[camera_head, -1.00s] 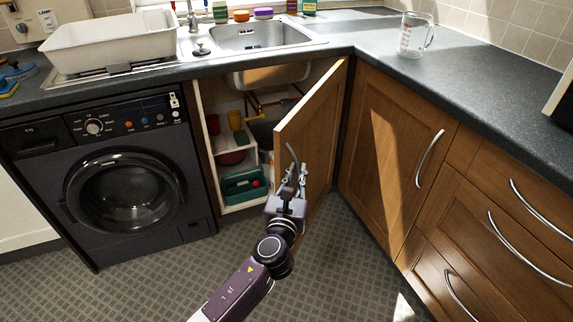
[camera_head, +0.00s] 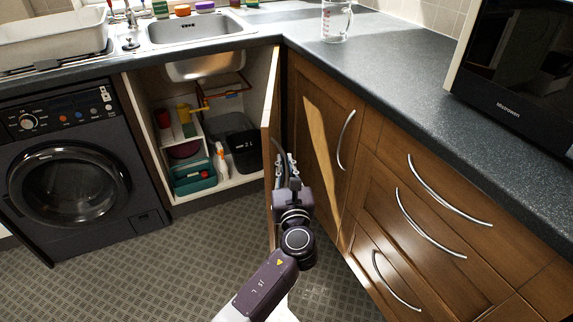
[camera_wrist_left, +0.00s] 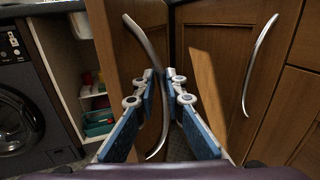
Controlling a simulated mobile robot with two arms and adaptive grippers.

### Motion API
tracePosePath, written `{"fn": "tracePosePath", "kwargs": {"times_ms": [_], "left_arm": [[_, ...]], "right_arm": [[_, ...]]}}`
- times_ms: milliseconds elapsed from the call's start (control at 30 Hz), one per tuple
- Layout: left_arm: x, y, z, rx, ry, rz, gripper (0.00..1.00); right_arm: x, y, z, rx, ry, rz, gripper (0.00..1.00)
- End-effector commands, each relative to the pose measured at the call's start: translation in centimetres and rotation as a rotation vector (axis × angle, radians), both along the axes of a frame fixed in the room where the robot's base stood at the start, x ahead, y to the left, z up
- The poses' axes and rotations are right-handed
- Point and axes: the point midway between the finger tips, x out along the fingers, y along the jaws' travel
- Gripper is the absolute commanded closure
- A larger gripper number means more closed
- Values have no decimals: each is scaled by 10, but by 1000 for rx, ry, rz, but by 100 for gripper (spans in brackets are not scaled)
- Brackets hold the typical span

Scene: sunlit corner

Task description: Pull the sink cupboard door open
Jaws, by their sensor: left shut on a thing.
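The sink cupboard door (camera_head: 270,140) stands wide open, seen nearly edge-on in the head view. In the left wrist view the wooden door (camera_wrist_left: 118,50) shows its front face and its long curved metal handle (camera_wrist_left: 146,45). My left gripper (camera_head: 288,167) is at the door's front side. Its fingers (camera_wrist_left: 160,80) are shut on the handle, which passes between them. The open cupboard (camera_head: 240,183) shows its inside under the sink. My right gripper is not in view.
Inside the cupboard are a green crate (camera_head: 194,180), a black bin (camera_head: 243,153) and a spray bottle (camera_head: 221,160). The washing machine (camera_head: 70,180) stands at left. The neighbouring cupboard door (camera_head: 318,120) with its handle is close to the right of my gripper.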

Motion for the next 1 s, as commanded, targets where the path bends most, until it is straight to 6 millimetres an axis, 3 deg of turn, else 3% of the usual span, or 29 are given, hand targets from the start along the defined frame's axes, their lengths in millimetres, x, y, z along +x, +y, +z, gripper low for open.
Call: {"fn": "tracePosePath", "kwargs": {"times_ms": [267, 300, 467, 800, 1000], "left_arm": [[3, 3, 7, 0, -11, 4, 100], [3, 3, 7, 0, -11, 4, 89], [2, 2, 5, 0, -8, 2, 72], [-1, 1, 2, -1, -3, 1, 72], [-26, -3, 1, -2, -2, -1, 72]], "right_arm": [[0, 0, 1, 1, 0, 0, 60], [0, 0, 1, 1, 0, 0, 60], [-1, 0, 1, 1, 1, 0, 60], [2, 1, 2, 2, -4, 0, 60], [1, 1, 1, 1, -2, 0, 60]]}}
